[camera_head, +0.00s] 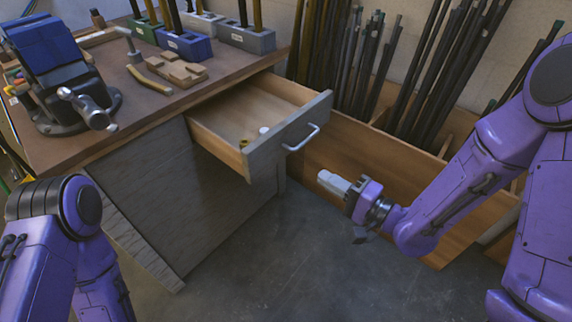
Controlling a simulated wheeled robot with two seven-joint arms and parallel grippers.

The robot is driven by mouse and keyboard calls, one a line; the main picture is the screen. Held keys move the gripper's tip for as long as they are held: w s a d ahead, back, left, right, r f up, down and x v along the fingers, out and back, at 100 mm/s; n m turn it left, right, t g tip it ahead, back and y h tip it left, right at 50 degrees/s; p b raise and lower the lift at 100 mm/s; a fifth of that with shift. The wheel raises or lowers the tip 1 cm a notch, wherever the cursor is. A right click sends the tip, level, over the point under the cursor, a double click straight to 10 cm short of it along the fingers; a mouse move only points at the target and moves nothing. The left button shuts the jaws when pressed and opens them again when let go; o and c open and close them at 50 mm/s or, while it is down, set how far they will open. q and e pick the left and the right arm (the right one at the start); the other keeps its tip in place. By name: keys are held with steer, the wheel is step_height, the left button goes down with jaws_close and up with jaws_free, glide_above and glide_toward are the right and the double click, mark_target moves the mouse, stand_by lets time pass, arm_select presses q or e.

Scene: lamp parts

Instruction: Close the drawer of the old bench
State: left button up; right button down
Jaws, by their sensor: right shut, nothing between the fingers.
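The old bench (155,107) stands at the left with a brown wooden top and a grey, worn side. Its drawer (317,104) is pulled out towards the right, with a grey front and a light metal handle (302,138). Small pieces lie inside the drawer, a yellowish one and a white one. My right gripper (325,178) is shut and empty, below and to the right of the drawer front, apart from the handle. My left arm shows at the lower left, but its gripper is out of view.
A blue vise (55,55) sits on the bench top with wooden blocks (180,72) and labelled tool holders (247,38). A wooden bin (380,165) of dark rods stands behind the drawer, against the wall. The grey floor (300,260) in front is clear.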

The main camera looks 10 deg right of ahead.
mark_target(276, 149)
steer(key=x, duration=1.1)
steer(key=shift+w+a, duration=0.25)
steer(key=shift+a, duration=0.1)
steer(key=shift+w+a, duration=0.3)
steer(key=shift+w, duration=0.1)
steer(key=shift+w, duration=0.1)
